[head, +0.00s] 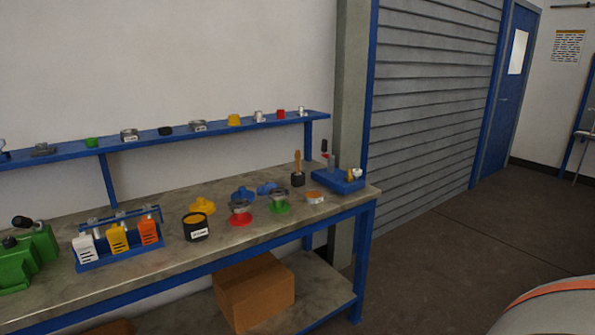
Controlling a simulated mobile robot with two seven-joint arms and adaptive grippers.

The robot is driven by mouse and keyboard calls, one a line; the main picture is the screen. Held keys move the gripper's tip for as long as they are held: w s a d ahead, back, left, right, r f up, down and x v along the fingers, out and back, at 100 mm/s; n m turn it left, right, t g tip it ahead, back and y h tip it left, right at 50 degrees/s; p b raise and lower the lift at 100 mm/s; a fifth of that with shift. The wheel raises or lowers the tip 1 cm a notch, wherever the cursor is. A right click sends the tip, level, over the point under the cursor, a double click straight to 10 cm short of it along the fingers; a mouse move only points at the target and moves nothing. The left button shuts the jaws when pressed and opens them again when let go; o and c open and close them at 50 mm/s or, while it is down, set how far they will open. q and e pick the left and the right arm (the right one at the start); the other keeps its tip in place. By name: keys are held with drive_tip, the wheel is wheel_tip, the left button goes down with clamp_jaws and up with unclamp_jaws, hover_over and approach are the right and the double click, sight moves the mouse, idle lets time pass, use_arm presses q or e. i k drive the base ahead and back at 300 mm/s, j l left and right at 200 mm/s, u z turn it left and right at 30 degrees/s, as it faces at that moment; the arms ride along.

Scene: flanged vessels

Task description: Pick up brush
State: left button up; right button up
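What looks like the brush (297,158) stands upright near the right end of the workbench (160,275). Its brown wooden handle points up, and its lower end is hidden in a small dark holder (298,180). The bristles cannot be seen. Neither of my grippers is in view.
A blue tray (322,180) with upright tools is right of the holder. Blue, red, green and yellow flanged parts and a black cup (188,229) lie to the left. A blue shelf (70,151) with small parts runs behind. Open floor (440,260) lies right of the bench.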

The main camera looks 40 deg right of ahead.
sight(298, 154)
drive_tip(key=i+l, duration=0.15)
drive_tip(key=l, duration=0.25)
drive_tip(key=i+l, duration=0.15)
drive_tip(key=l, duration=0.25)
drive_tip(key=i+l, duration=0.1)
drive_tip(key=l, duration=0.3)
